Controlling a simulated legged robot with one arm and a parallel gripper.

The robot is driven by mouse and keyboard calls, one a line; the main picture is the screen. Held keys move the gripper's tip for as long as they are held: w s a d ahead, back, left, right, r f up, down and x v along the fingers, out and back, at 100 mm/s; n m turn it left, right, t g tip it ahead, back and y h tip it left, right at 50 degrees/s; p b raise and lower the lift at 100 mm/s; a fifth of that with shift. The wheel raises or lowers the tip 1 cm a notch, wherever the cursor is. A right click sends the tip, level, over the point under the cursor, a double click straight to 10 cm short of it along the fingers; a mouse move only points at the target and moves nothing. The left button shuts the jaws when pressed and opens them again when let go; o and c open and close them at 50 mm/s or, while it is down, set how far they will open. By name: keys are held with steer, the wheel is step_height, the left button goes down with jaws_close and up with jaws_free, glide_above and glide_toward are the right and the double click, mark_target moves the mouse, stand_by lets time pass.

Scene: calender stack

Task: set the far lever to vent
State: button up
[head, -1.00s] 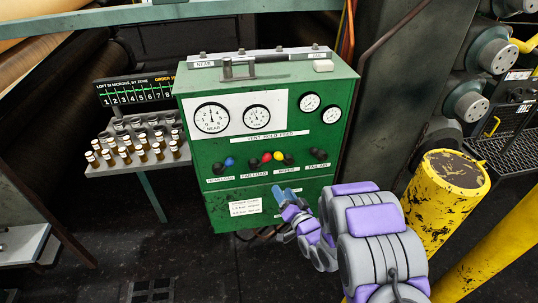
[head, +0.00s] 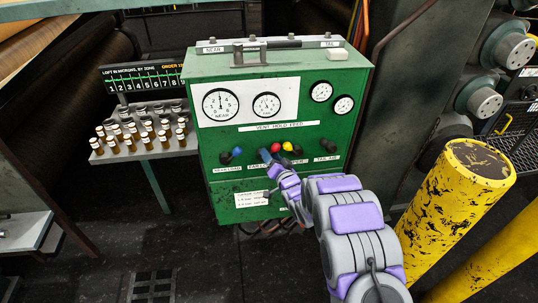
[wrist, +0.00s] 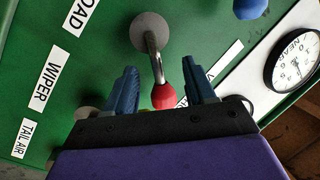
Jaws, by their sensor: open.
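The green control cabinet (head: 225,170) carries a row of levers under a VENT HOLD FEED strip (head: 277,126). My gripper (head: 270,157) is at the cabinet front, just below the red knob, and covers part of the far-load label. In the wrist view the red knob (wrist: 164,96) lies between my open blue fingers (wrist: 163,88), with gaps visible on both sides. The lever's shaft and round pivot show beyond it.
The near-load lever with a blue knob (head: 237,152) is left of my gripper; the black tail-air lever (head: 334,145) is farther right. A stand of small bottles (head: 145,133) is left of the cabinet. A yellow post (head: 455,200) stands at right.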

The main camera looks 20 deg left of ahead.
steer(key=shift+w+a+r, duration=0.15)
steer(key=shift+w+a, duration=0.05)
steer(key=shift+w, duration=0.3)
steer(key=shift+w+a+r, duration=0.1)
steer(key=shift+w+a, duration=0.05)
steer(key=shift+w, duration=0.3)
steer(key=shift+a+f, duration=0.15)
steer(key=shift+a, duration=0.2)
steer(key=shift+d, duration=0.1)
jaws_close()
